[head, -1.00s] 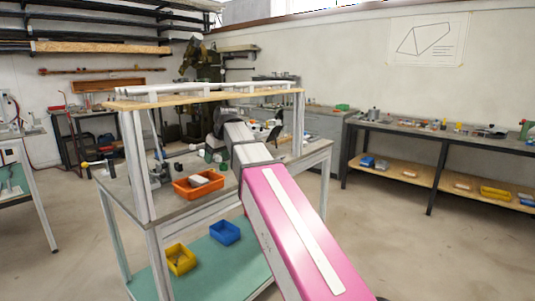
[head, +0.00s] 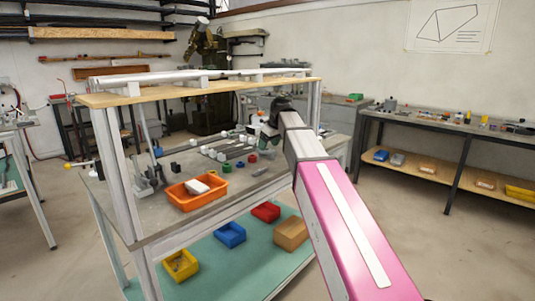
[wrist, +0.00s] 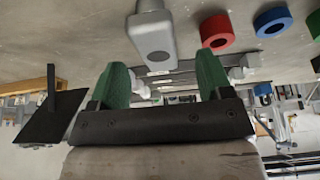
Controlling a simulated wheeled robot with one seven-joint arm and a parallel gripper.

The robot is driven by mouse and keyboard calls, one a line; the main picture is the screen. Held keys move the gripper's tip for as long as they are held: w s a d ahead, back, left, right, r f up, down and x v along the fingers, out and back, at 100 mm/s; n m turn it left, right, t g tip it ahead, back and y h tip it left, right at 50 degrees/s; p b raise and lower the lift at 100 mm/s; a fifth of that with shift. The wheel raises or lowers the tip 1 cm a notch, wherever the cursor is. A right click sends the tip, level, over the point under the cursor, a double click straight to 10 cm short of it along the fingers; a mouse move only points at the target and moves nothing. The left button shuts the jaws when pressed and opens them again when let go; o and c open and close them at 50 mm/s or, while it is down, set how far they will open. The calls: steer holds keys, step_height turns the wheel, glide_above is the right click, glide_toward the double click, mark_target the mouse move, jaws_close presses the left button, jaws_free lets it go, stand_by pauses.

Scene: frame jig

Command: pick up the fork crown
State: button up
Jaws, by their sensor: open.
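My gripper (wrist: 160,72) is open in the wrist view, its two green fingers apart with nothing gripped between them. A light grey rounded block (wrist: 153,38) with a darker oval on its face lies on the bench top just beyond the fingertips. It may be the fork crown, but I cannot tell for certain. In the head view my gripper (head: 266,138) is small and dark over the right part of the bench. It partly hides the small parts near it.
Red (wrist: 216,32) and blue (wrist: 272,22) rings lie close to the block. An orange bin (head: 196,194) stands near the bench's front edge. A wooden shelf (head: 200,88) carrying a long tube spans above the bench. Rods and pale blocks lie behind the gripper.

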mark_target(267, 149)
steer(key=x, duration=0.5)
steer(key=shift+d, duration=0.15)
steer(key=shift+r, duration=0.1)
steer(key=c, duration=1.1)
